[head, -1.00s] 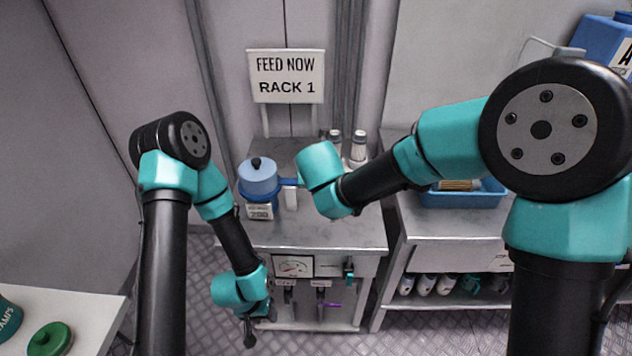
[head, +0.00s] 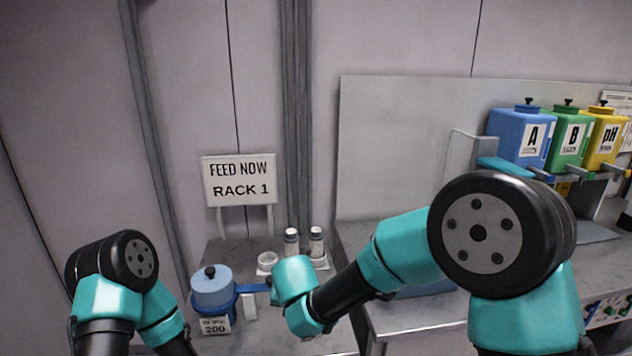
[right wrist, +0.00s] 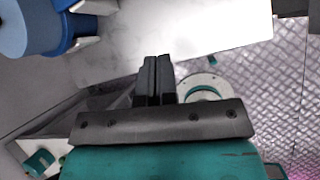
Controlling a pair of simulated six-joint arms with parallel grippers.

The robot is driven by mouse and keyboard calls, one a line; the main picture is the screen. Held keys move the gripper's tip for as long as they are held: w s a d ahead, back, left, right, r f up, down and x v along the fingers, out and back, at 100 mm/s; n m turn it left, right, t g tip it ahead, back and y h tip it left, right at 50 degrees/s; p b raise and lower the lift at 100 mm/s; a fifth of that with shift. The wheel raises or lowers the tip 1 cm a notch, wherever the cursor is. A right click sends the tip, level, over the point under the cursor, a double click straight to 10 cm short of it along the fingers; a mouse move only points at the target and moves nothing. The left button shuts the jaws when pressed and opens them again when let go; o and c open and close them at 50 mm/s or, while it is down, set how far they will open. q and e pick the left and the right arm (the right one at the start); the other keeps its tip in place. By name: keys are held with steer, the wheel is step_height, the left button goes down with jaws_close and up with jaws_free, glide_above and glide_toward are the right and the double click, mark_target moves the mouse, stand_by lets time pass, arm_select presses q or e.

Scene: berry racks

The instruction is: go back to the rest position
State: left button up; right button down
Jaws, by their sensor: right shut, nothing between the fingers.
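My right gripper (right wrist: 155,80) is shut and empty in the right wrist view, with its two dark fingers together. Its fingers are hidden behind my teal wrist in the head view. That wrist is just right of the blue lidded pot (head: 211,284) on the metal bench. Part of blue ware (right wrist: 45,25) shows at the top left of the right wrist view, apart from the fingers. My left arm comes in at the lower left of the head view, and its gripper is below the frame.
The FEED NOW RACK 1 sign (head: 239,181) stands behind the bench (head: 285,342). White-labelled bottles (head: 291,242) and a small white cup (head: 267,262) are near my right wrist. A blue A tank (head: 520,137), green B tank (head: 571,138) and yellow pH tank (head: 606,135) stand at right.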

steer(key=s+d+f+m+g+y, duration=0.1)
steer(key=s+d+f+m+g, duration=0.25)
steer(key=d+f+m, duration=0.55)
steer(key=s+d+f+m+g+y, duration=0.15)
steer(key=s+d+f+m, duration=0.25)
steer(key=d+f+m, duration=0.5)
steer(key=s+d+f+m, duration=1.2)
steer(key=s+m, duration=0.2)
steer(key=m, duration=0.5)
steer(key=shift+s+f, duration=0.2)
